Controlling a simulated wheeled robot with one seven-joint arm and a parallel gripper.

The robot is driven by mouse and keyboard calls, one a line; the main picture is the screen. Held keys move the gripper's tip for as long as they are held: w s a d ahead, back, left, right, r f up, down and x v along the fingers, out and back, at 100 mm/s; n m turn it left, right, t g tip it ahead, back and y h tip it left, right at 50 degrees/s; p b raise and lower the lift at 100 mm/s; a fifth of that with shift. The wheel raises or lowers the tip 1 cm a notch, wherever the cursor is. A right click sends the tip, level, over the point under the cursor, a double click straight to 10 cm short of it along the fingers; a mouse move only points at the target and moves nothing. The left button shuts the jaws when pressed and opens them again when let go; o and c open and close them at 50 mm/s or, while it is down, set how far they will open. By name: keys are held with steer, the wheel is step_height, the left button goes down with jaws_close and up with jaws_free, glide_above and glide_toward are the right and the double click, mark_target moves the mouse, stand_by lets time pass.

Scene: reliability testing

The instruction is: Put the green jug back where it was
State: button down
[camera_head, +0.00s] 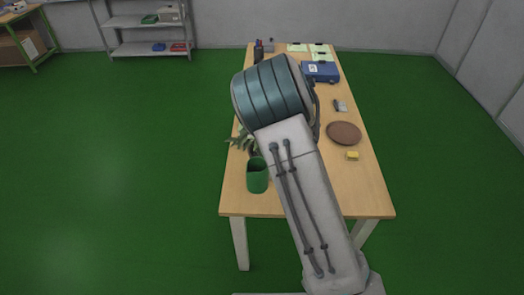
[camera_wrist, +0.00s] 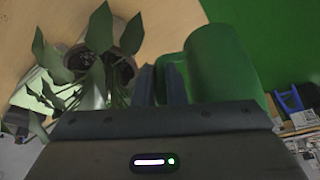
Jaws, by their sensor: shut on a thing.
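The green jug (camera_head: 257,177) shows upright at the front left part of the table in the head view, its open top visible. Whether its base touches the table top cannot be told. In the wrist view the jug (camera_wrist: 215,65) stands large just right of my fingers. My gripper (camera_wrist: 168,80) is shut at the jug's left side, on what seems to be its handle; the grip itself is mostly hidden by the fingers. In the head view my arm hides the gripper.
A leafy potted plant (camera_head: 241,141) is close behind the jug; its leaves (camera_wrist: 85,65) are left of my fingers. A brown round plate (camera_head: 344,133), a yellow block (camera_head: 352,155) and a blue case (camera_head: 321,71) are on the table's right side. The table's front (camera_head: 275,205) is bare.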

steer(key=s+d+f+m+t+h, duration=0.2)
steer(key=s+d+m+h, duration=0.1)
steer(key=s+d+m, duration=0.5)
steer(key=d+m, duration=0.2)
steer(key=m, duration=0.1)
steer(key=shift+d+f+h, duration=0.15)
steer(key=shift+d+h, duration=0.05)
steer(key=shift+h, duration=0.2)
